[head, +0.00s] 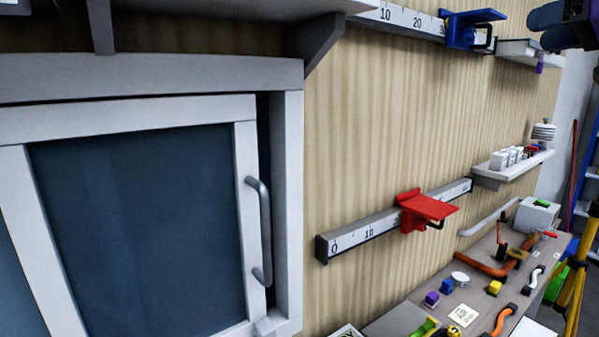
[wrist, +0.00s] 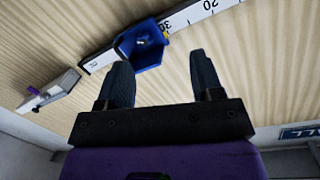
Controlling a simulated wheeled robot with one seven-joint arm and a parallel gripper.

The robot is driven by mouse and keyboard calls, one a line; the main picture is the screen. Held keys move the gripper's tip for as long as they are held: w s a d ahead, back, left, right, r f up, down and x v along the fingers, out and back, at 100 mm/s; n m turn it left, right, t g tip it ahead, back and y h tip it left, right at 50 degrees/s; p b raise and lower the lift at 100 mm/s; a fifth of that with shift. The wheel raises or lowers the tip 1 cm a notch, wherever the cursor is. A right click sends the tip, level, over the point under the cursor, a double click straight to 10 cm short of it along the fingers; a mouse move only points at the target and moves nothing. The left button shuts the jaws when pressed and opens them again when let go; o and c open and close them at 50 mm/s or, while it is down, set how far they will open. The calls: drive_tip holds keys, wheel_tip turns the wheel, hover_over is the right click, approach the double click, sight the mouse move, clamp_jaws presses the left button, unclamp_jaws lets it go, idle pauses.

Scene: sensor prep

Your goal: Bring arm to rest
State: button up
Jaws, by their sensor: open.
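My gripper (wrist: 163,80) shows in the wrist view with its two dark fingers spread apart and nothing between them. It faces the wood-panelled wall near the upper ruler rail. In the head view, part of my arm shows at the top right corner; its fingertips cannot be made out there. The blue slider (head: 472,28) sits on the upper rail (head: 400,17), and it also shows in the wrist view (wrist: 142,47) just beyond the left finger, apart from it as far as I can tell.
A red slider (head: 425,207) sits on the lower rail (head: 360,232). A cabinet with a glass door (head: 140,220) and grey handle (head: 260,230) is at left. A workbench (head: 480,300) with tools and small blocks stands lower right. Small shelves (head: 512,168) hang on the wall.

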drive_tip(key=s+a+f+g+h, duration=0.2)
drive_tip(key=s+f, duration=0.4)
drive_tip(key=f, duration=0.3)
drive_tip(key=s+a+f+m+g+h, duration=0.1)
drive_tip(key=s+a+f+g+h, duration=0.2)
drive_tip(key=s+f, duration=0.4)
drive_tip(key=s+a+f+m+g+h, duration=0.1)
drive_tip(key=s+a+f+g+h, duration=0.2)
drive_tip(key=f, duration=0.9)
drive_tip(key=s+a+g, duration=0.1)
drive_tip(key=s+a, duration=0.2)
drive_tip(key=s, duration=0.1)
drive_tip(key=shift+a, duration=0.2)
